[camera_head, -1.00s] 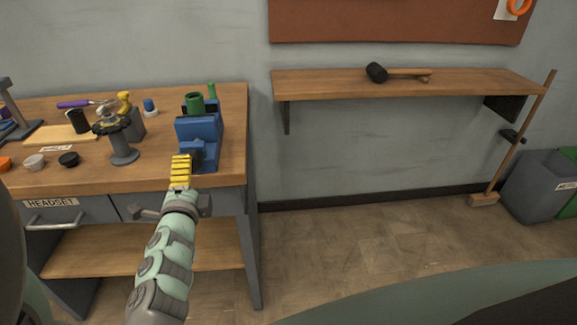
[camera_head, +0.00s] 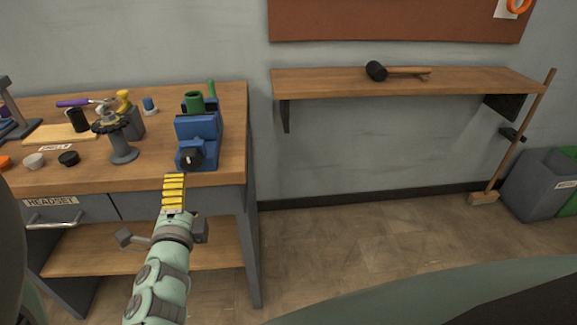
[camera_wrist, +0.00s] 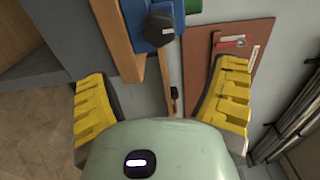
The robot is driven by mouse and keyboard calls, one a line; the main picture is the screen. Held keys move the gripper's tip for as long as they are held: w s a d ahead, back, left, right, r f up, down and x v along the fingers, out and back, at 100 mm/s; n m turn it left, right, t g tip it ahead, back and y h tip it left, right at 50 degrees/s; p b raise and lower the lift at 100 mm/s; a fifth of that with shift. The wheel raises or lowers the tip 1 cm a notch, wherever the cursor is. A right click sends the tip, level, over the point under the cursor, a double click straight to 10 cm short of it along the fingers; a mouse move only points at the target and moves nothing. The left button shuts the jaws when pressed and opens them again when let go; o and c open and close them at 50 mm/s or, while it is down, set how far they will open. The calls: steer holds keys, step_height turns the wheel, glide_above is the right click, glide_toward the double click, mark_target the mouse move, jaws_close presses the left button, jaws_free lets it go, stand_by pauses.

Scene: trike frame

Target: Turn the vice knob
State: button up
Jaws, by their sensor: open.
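The blue vice (camera_head: 200,130) stands at the right end of the workbench and holds a green cylindrical part (camera_head: 193,102) at its top. Its black knob (camera_head: 190,158) with a white mark faces the front, near the bench edge. In the wrist view the knob (camera_wrist: 163,28) shows at the top centre, with the vice (camera_wrist: 155,8) partly cut off behind it. My gripper (camera_head: 174,190) is in front of and below the knob, apart from it. In the wrist view its two yellow-padded fingers (camera_wrist: 162,100) are spread wide with nothing between them.
The workbench (camera_head: 215,172) carries a dark spool stand (camera_head: 122,145), small caps and tools left of the vice. Drawers sit under its front edge. A wall shelf (camera_head: 480,84) with a mallet (camera_head: 376,71) is to the right.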

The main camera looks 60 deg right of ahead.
mark_target(190, 165)
stand_by(0.5)
steer(key=w+d+n+p, duration=0.2)
steer(key=d+n+p, duration=0.1)
steer(key=n, duration=0.3)
steer(key=w+d+n+p, duration=0.3)
steer(key=n, duration=0.3)
steer(key=w+d+n+p, duration=0.2)
steer(key=w+n+p, duration=0.1)
steer(key=n, duration=0.2)
steer(key=shift+w+d+f+n, duration=0.1)
steer(key=shift+d+n, duration=0.3)
stand_by(0.4)
steer(key=c, duration=1.2)
